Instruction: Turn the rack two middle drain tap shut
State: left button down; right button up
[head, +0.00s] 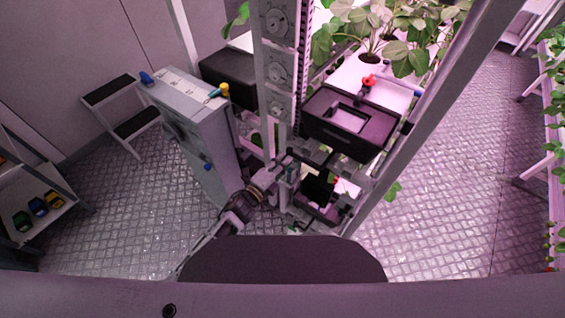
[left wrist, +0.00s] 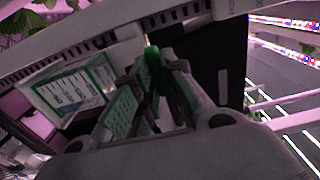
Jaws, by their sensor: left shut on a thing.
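My left gripper (head: 287,172) is low beside the rack's metal upright in the head view. In the left wrist view its two fingers (left wrist: 150,78) are closed around a green tap handle (left wrist: 152,62), which stands up between the fingertips. The handle is mostly hidden by the fingers, and the tap body is not clear. In the head view the tap is too small and covered to make out. My right gripper is not clearly seen in either view.
The rack upright (head: 277,60) rises close to my left gripper. A grey cabinet (head: 190,125) stands left. A white-green labelled panel (left wrist: 75,92) is beside the fingers. The right floor is clear.

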pick_arm(q)
jog(key=shift+f, duration=0.1)
jog(key=c, duration=1.5)
grip_release()
jog(key=shift+s, duration=0.1)
jog(key=shift+v, duration=5.95)
jog(key=shift+n, duration=0.3)
